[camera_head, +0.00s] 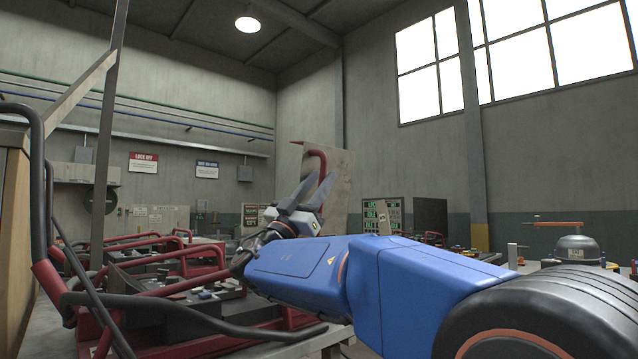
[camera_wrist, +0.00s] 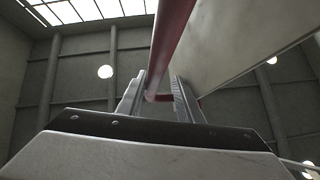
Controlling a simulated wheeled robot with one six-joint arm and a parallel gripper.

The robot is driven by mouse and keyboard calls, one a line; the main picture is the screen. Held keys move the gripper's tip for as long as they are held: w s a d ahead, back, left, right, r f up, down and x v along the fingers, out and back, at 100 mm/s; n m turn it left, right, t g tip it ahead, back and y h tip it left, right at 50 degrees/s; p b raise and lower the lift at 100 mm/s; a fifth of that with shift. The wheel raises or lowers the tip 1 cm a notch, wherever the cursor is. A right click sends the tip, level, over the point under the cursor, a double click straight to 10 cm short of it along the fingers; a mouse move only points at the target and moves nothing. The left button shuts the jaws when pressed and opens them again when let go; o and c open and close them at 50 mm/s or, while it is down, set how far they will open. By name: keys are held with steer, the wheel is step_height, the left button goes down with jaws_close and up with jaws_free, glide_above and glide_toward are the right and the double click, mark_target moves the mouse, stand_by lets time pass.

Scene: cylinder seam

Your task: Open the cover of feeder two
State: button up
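A pale grey cover panel (camera_head: 340,190) stands raised and nearly upright behind my gripper in the head view, with a bent red bar handle (camera_head: 319,160) at its upper left. No feeder number is readable on it. My gripper (camera_head: 311,188) points up at the handle, its two grey fingers spread apart. In the wrist view the red handle (camera_wrist: 172,45) runs down between the fingers of my gripper (camera_wrist: 158,98), with a gap visible; contact cannot be told. The panel (camera_wrist: 240,40) slants along the upper right there. The panel's lower edge is hidden behind my arm.
Red-framed machines (camera_head: 150,255) with bars and dark tops fill the left. A black hose (camera_head: 190,318) loops in front of them. A green-lit display cabinet (camera_head: 383,215) stands behind, right of the panel. A grey pot-like vessel (camera_head: 578,250) is at far right.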

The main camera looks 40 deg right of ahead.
steer(key=v, duration=1.7)
steer(key=shift+f, duration=0.15)
steer(key=shift+a, duration=0.15)
